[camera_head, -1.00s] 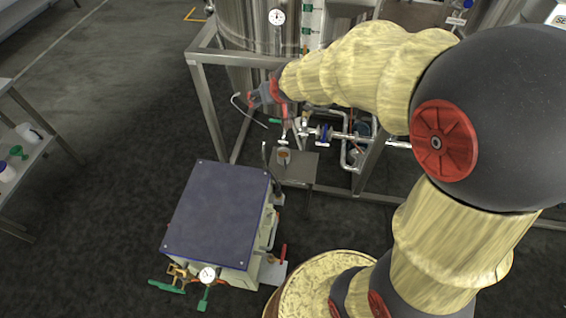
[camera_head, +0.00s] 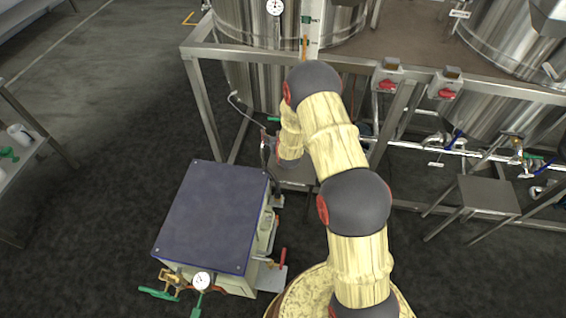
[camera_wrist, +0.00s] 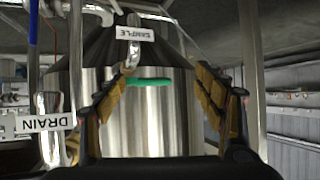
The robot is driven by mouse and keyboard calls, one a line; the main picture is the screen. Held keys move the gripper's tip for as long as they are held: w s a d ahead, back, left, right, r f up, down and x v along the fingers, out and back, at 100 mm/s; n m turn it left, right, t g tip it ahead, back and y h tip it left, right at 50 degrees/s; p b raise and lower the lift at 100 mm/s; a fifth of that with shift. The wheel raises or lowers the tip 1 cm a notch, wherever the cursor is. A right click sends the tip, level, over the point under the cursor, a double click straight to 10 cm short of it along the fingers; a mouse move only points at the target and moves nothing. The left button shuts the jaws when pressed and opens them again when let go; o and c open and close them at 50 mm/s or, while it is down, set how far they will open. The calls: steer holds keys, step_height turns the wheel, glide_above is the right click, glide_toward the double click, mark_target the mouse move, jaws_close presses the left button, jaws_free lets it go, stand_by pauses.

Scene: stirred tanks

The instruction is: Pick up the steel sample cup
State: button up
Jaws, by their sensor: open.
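The steel sample cup cannot be made out in either current view. The small grey stand (camera_head: 297,185), where a small cup-like object showed earlier, is mostly covered by my arm in the head view. My gripper (camera_wrist: 165,100) is open in the wrist view, with nothing visibly held between its fingers. The wrist picture is upside down. Beyond the fingers are a steel tank (camera_wrist: 150,130), a SAMPLE label (camera_wrist: 135,33) and a green valve handle (camera_wrist: 149,82). In the head view my gripper is largely hidden by the arm.
A cart with a dark blue top (camera_head: 212,215) stands left of my arm, with a gauge (camera_head: 201,281) at its front. A steel frame (camera_head: 212,105) and pipes surround the tanks. A DRAIN label (camera_wrist: 47,124) is at left in the wrist view. Another small stand (camera_head: 488,194) is at right.

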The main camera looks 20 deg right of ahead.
steer(key=shift+t+h, duration=0.4)
steer(key=shift+t, duration=0.1)
steer(key=s+f, duration=0.1)
steer(key=f, duration=0.4)
steer(key=s+d+f+b, duration=0.1)
steer(key=f, duration=0.4)
steer(key=s+d+f+b, duration=0.1)
steer(key=f, duration=0.4)
steer(key=shift+s, duration=0.3)
steer(key=shift+w+d+f, duration=0.1)
steer(key=shift+f, duration=0.1)
steer(key=shift+b+x, duration=0.7)
steer(key=shift+x, duration=0.5)
steer(key=b+x, duration=0.2)
steer(key=x, duration=0.2)
steer(key=shift+w+d+b, duration=0.15)
steer(key=shift+w+b, duration=0.2)
steer(key=shift+w, duration=0.15)
steer(key=shift+c, duration=1)
steer(key=c, duration=1.1)
steer(key=shift+c, duration=0.7)
